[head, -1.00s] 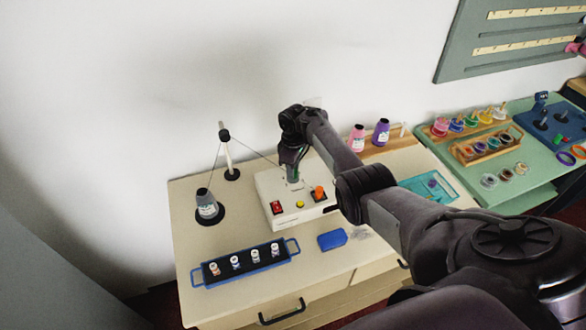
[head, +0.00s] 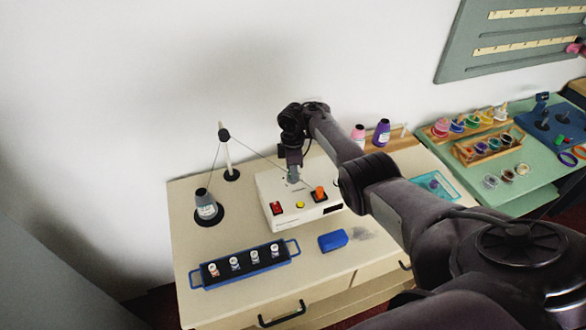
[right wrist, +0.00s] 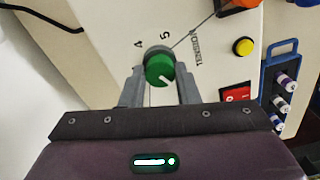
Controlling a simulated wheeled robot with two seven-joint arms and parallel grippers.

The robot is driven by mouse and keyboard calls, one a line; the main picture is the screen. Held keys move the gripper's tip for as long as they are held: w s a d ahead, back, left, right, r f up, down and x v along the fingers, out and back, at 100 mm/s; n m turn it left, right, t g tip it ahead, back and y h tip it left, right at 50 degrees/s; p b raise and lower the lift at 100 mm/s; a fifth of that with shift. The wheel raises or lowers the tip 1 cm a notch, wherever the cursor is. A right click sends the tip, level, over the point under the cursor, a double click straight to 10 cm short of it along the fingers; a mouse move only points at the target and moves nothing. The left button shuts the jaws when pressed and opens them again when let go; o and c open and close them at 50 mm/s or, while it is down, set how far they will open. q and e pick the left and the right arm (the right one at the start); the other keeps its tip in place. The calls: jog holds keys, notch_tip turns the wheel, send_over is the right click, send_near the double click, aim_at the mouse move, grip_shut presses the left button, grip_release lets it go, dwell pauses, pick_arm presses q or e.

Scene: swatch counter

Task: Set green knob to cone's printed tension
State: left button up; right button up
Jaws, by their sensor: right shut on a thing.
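The green knob (right wrist: 160,69) sits on the white machine (head: 268,188) and has a white pointer line. Numerals 4 and 5 show printed beside it in the right wrist view. My right gripper (right wrist: 160,80) is shut on the knob, one finger on each side. In the head view my right gripper (head: 293,174) is over the top of the machine, and the knob is hidden there. A grey cone of thread (head: 206,206) stands on a black round base at the left; its label is too small to read. My left gripper is not in view.
The machine also carries a red switch (head: 277,208), a yellow button (head: 300,205) and an orange knob (head: 319,193). A blue rack of small spools (head: 194,279) and a blue block (head: 332,240) lie in front. Thread runs from the stand (head: 227,150) to the machine.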

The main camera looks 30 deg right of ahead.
jog(key=o, duration=1)
jog(key=shift+c, duration=0.2)
notch_tip(320, 180, up, 8)
jog(key=shift+w+f+p, duration=0.1)
jog(key=shift+p, duration=0.4)
